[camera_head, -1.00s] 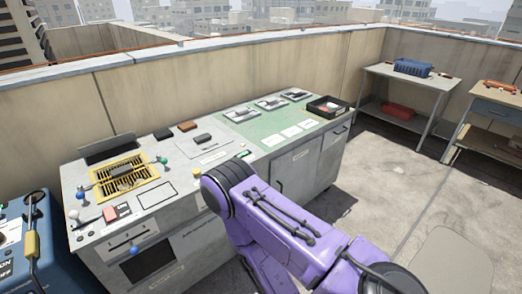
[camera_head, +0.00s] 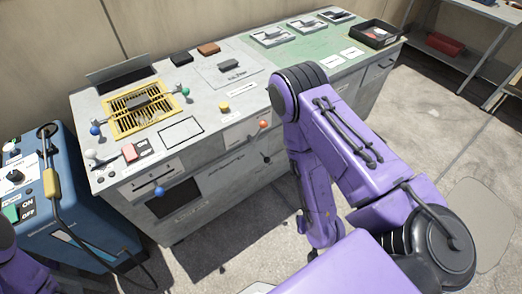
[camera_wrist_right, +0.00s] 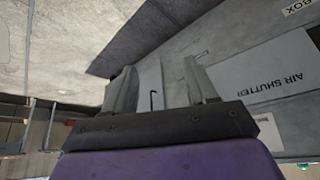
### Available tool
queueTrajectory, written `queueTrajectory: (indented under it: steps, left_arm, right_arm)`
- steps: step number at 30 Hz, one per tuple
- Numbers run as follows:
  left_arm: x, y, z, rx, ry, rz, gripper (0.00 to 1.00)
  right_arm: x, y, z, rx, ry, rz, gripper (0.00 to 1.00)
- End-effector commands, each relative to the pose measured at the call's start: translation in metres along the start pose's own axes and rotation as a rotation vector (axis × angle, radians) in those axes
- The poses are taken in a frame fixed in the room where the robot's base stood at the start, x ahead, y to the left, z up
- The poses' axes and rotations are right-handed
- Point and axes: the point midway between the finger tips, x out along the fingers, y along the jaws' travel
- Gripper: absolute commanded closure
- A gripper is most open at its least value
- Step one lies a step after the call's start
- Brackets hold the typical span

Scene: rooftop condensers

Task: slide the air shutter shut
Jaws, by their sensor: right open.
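In the right wrist view a pale panel lettered AIR SHUTTER (camera_wrist_right: 272,82) shows at the right, tilted in the picture. My right gripper (camera_wrist_right: 160,67) is open, with its two fingers apart and nothing seen gripped between them. A thin dark hooked piece (camera_wrist_right: 153,99) shows between the fingers; I cannot tell what it belongs to. In the head view my right arm bends down in front of the grey bench (camera_head: 205,208), and its gripper is hidden. Whether the shutter is open or closed cannot be made out. My left gripper is out of view.
The bench top carries a yellow grille (camera_head: 126,123) with coloured knobs. The bench front has a blue knob (camera_head: 160,191) and an orange knob (camera_head: 264,124). A blue machine (camera_head: 75,235) with a hose stands at the left. A black tray (camera_head: 375,32) sits at the bench's far right.

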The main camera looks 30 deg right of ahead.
Motion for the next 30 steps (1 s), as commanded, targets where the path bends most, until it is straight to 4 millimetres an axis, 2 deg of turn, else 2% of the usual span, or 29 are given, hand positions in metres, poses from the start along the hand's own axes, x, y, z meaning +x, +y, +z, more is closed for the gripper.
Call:
queueTrajectory:
  steps: [1, 3, 6, 9, 12, 15, 18, 21, 23, 26, 30]
  left_arm:
    - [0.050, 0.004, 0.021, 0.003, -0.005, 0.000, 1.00]
    - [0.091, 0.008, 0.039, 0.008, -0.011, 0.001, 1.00]
    - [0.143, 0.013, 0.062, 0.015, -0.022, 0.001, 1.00]
    - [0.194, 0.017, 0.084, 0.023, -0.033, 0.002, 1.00]
    - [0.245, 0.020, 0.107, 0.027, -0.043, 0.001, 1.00]
    - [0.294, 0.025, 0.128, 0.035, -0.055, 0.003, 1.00]
    - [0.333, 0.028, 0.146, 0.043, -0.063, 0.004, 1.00]
    - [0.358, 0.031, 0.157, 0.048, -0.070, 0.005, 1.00]
    - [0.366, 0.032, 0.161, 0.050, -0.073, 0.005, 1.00]
    - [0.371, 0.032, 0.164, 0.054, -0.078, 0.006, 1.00]
    - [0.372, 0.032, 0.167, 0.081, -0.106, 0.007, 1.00]
  right_arm:
    - [0.054, -0.009, -0.003, -0.020, 0.069, -0.051, 0.43]
    - [0.096, -0.024, -0.028, -0.070, 0.180, -0.137, 0.43]
    - [0.142, -0.043, -0.064, -0.150, 0.343, -0.252, 0.43]
    - [0.176, -0.055, -0.097, -0.232, 0.505, -0.351, 0.43]
    - [0.202, -0.062, -0.123, -0.315, 0.665, -0.436, 0.43]
    - [0.222, -0.062, -0.142, -0.399, 0.816, -0.508, 0.43]
    - [0.232, -0.059, -0.153, -0.475, 0.942, -0.564, 0.43]
    - [0.235, -0.055, -0.159, -0.534, 1.031, -0.602, 0.43]
    - [0.234, -0.053, -0.161, -0.559, 1.065, -0.618, 0.43]
    - [0.231, -0.051, -0.164, -0.584, 1.096, -0.631, 0.43]
    - [0.232, -0.061, -0.174, -0.594, 1.103, -0.637, 0.43]
